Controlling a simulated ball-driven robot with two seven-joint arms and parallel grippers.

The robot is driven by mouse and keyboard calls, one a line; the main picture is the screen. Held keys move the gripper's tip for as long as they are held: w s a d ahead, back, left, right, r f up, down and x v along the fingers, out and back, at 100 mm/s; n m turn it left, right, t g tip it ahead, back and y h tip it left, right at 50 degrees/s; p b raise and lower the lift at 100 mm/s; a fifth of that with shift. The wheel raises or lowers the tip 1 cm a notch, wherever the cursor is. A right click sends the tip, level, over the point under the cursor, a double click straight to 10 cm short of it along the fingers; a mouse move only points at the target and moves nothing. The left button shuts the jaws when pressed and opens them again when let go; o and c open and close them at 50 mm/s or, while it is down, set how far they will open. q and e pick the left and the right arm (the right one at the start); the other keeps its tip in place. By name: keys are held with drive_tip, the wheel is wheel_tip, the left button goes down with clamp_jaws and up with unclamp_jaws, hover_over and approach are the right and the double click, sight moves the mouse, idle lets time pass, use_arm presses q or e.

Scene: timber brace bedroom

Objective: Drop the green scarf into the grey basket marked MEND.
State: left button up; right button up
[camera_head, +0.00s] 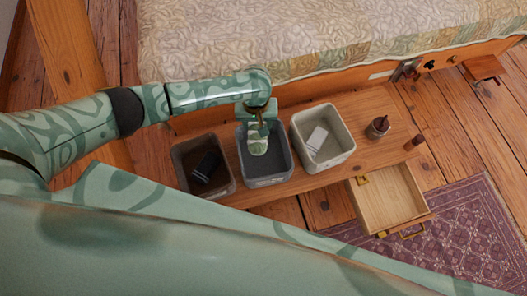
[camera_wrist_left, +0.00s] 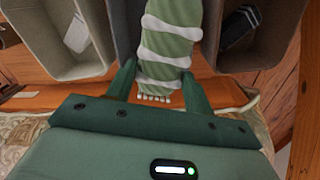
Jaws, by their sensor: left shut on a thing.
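My left gripper (camera_head: 257,127) is shut on the green scarf (camera_head: 258,147), which has white bands and a fringed end. The scarf hangs down over the opening of the grey middle basket (camera_head: 270,183); I cannot tell how far it reaches inside. Small marks on the basket's front are too small to read. In the left wrist view the scarf (camera_wrist_left: 172,50) is between the fingers of my left gripper (camera_wrist_left: 157,88), with the grey basket (camera_wrist_left: 123,28) partly hidden behind it. My right gripper is not in view.
A brown basket (camera_head: 223,188) holding a dark item stands left of the grey one. A cream basket (camera_head: 341,155) holding a pale item stands right. A small dark bottle (camera_head: 378,127) stands farther right on the wooden bench (camera_head: 375,103). A drawer (camera_head: 391,197) is open. A bed (camera_head: 300,35) is behind.

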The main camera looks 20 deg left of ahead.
use_arm(q)
drive_tip(key=f+b, duration=0.2)
drive_tip(key=f, duration=0.1)
drive_tip(key=f+b, duration=0.3)
drive_tip(key=f, duration=0.1)
drive_tip(key=shift+w+d, duration=0.15)
drive_tip(key=shift+d, duration=0.05)
drive_tip(key=shift+f+b, duration=0.2)
drive_tip(key=shift+b, duration=0.25)
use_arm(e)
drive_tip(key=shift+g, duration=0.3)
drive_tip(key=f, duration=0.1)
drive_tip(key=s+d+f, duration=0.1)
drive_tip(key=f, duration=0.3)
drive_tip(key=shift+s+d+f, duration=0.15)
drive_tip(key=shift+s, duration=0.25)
use_arm(q)
drive_tip(key=o, duration=0.9)
drive_tip(key=shift+c, duration=0.2)
drive_tip(key=shift+o, duration=1.3)
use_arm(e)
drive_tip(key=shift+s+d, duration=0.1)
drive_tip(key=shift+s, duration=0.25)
